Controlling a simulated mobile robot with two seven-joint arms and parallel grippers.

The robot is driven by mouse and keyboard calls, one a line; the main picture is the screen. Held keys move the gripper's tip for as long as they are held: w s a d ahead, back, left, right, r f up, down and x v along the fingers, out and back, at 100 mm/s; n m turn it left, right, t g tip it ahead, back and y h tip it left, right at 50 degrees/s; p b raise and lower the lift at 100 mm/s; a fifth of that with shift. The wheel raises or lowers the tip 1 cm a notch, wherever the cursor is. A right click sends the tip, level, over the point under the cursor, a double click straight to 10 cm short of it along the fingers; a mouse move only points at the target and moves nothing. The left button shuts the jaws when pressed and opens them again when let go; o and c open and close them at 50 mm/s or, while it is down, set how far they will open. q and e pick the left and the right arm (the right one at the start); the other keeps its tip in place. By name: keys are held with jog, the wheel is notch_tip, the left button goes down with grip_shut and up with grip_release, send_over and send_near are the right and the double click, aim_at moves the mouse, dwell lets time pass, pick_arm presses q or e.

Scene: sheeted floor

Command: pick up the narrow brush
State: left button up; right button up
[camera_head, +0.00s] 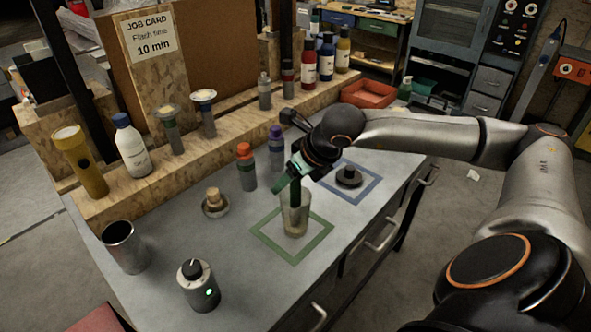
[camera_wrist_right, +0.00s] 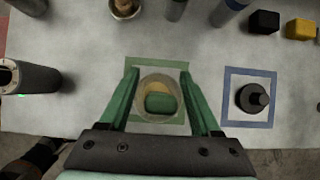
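I cannot single out a narrow brush with certainty in either view. A clear glass (camera_head: 295,222) stands inside the green square outline (camera_head: 262,238) on the bench. Something dark green (camera_head: 295,192) shows at its mouth in the head view; I cannot tell if this is a finger or a thing inside. In the right wrist view a green rounded shape (camera_wrist_right: 160,103) shows within the glass (camera_wrist_right: 145,85). My right gripper (camera_wrist_right: 159,78) has its green fingers spread on either side of the glass in that view. In the head view it (camera_head: 286,186) is over the glass. My left gripper is out of view.
A dark knobbed weight (camera_head: 348,177) sits in a blue square. Orange-capped (camera_head: 246,168) and purple-capped (camera_head: 276,150) bottles, a corked dish (camera_head: 215,204), a metal cup (camera_head: 123,247) and a dial timer (camera_head: 198,287) stand nearby. Several bottles line the wooden ledge behind.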

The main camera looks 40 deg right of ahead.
grip_shut()
dwell(0.6)
